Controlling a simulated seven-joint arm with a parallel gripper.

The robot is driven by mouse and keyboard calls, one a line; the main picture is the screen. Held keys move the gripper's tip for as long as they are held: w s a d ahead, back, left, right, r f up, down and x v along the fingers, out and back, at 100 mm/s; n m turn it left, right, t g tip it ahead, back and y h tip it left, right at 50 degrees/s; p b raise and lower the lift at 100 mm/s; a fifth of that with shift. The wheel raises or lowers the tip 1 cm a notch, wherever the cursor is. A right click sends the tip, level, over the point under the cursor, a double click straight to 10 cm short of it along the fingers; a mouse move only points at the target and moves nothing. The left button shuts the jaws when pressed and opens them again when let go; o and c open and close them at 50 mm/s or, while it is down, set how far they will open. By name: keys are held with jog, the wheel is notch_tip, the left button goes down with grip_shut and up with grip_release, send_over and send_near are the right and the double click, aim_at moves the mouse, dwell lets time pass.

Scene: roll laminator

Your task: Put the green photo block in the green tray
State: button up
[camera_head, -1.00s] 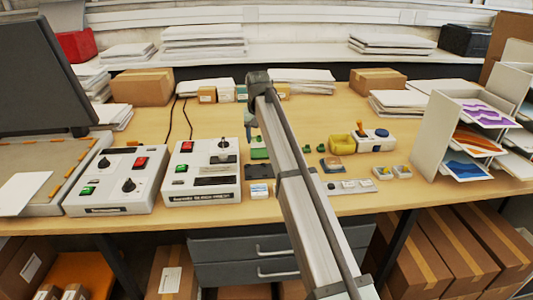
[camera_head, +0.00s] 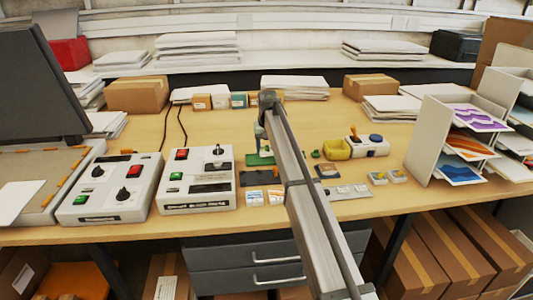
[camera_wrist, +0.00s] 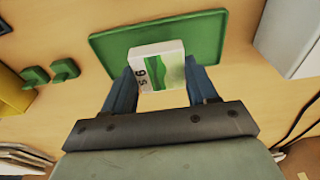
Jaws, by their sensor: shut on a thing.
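My gripper (camera_wrist: 160,88) is shut on the green photo block (camera_wrist: 157,66), a small white block with a green picture and dark figures on one face. In the wrist view the block overlaps the near part of the green tray (camera_wrist: 108,42), a flat rectangle with a low rim. I cannot tell how high the block is above the tray. In the head view the tray (camera_head: 262,160) lies on the table, partly behind my arm, with my gripper (camera_head: 261,143) over it. The block is not clear there.
Two control boxes (camera_head: 197,182) stand left of the tray. Small green pieces (camera_wrist: 50,73) and a yellow container (camera_head: 337,150) are on its other side. Two small picture blocks (camera_head: 264,198) lie near the front edge. A white rack (camera_head: 432,135) stands at right.

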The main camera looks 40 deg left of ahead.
aim_at(266, 149)
jog(key=shift+f, duration=1.45)
jog(key=shift+f, duration=0.1)
jog(key=o, duration=1.1)
jog(key=shift+o, duration=0.2)
notch_tip(266, 149, up, 12)
jog(key=s+d, duration=0.1)
jog(key=shift+s+d, duration=0.15)
